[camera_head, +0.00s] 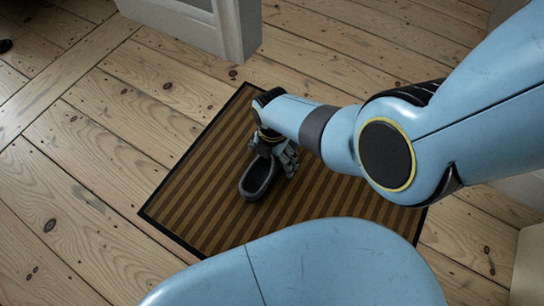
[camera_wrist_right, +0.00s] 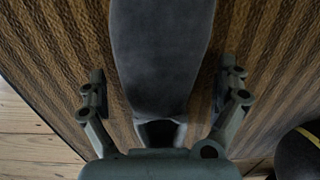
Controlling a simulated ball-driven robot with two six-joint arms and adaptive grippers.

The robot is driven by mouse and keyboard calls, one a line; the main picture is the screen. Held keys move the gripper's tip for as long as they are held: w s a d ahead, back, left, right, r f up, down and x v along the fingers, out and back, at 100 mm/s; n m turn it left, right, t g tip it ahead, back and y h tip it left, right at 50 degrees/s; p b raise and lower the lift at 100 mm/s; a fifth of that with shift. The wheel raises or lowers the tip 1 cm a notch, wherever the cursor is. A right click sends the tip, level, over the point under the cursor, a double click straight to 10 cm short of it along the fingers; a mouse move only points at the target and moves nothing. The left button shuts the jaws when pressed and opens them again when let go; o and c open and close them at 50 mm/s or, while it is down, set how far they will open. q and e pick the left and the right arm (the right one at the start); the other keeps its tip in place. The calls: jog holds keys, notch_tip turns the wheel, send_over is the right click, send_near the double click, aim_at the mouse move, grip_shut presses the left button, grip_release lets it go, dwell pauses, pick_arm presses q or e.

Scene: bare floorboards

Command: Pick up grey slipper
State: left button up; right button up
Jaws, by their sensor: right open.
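The grey slipper (camera_head: 257,178) lies on the striped brown mat (camera_head: 207,167) in the head view, its rounded end toward the bottom of the picture. My right gripper (camera_head: 281,157) is right above it and partly hides its far end. In the right wrist view the slipper (camera_wrist_right: 162,55) runs between the two spread fingers of the right gripper (camera_wrist_right: 162,92). A gap of mat shows between the slipper and each finger, so the gripper is open and apart from it. My left gripper is not in view.
A pale grey door frame or cabinet edge (camera_head: 235,32) stands beyond the mat at the top. Bare floorboards (camera_head: 95,190) lie clear to the left. A small dark thing (camera_head: 5,45) shows at the far left edge.

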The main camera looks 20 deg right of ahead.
jog(key=c, duration=1.3)
jog(key=shift+c, duration=0.2)
